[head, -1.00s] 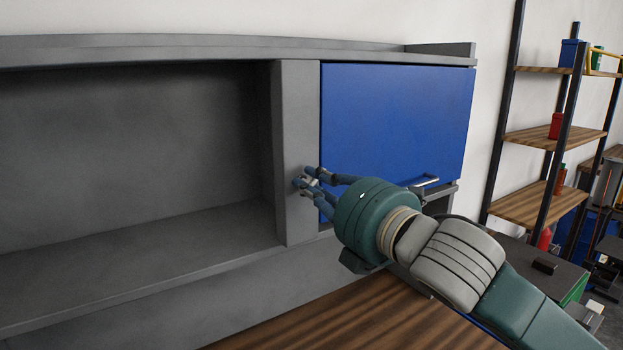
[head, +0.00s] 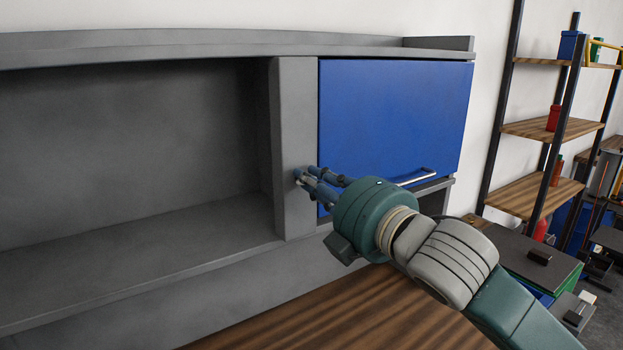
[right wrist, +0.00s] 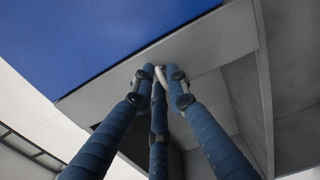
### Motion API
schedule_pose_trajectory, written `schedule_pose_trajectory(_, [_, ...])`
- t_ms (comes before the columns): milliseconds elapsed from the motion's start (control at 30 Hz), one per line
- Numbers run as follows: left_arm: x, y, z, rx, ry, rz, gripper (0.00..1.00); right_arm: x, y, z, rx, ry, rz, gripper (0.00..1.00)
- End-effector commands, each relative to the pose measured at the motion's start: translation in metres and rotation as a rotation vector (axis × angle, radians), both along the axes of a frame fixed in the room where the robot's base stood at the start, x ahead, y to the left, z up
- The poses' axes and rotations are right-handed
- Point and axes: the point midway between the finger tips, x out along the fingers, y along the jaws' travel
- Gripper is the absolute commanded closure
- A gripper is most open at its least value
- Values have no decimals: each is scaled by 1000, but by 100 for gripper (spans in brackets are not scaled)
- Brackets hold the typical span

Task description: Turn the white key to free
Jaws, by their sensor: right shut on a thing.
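My right gripper (head: 302,178) reaches the narrow grey post (head: 296,130) beside the blue door. Its blue fingers are shut on the white key (right wrist: 161,77), which shows as a small pale piece between the fingertips in the right wrist view. The gripper also shows there (right wrist: 160,74), with its fingers converging on the key. The fingers hide most of the key, so its exact angle and any marking around it cannot be read. My left gripper is not in view.
A blue door (head: 390,120) with a metal bar handle (head: 418,178) is right of the post. An open grey compartment (head: 130,150) lies to the left. A wooden worktop (head: 330,315) runs below. A shelf rack (head: 545,128) stands at the right.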

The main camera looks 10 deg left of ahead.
Motion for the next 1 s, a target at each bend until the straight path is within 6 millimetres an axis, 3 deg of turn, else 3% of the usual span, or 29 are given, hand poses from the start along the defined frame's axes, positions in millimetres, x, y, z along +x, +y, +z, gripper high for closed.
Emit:
schedule_pose_trajectory(433, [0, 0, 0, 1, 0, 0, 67, 1, -1, -2, 5, 9, -2, 100])
schedule_pose_trajectory(467, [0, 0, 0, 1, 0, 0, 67, 1, -1, -2, 5, 9, -2, 80])
schedule_pose_trajectory(533, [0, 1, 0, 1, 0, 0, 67, 1, -1, -2, 5, 9, -2, 67])
schedule_pose_trajectory(833, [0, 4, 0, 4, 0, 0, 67, 0, -1, -1, 4, 7, -1, 67])
schedule_pose_trajectory(1000, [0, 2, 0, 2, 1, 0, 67, -11, -12, 0, 5, 5, -1, 67])
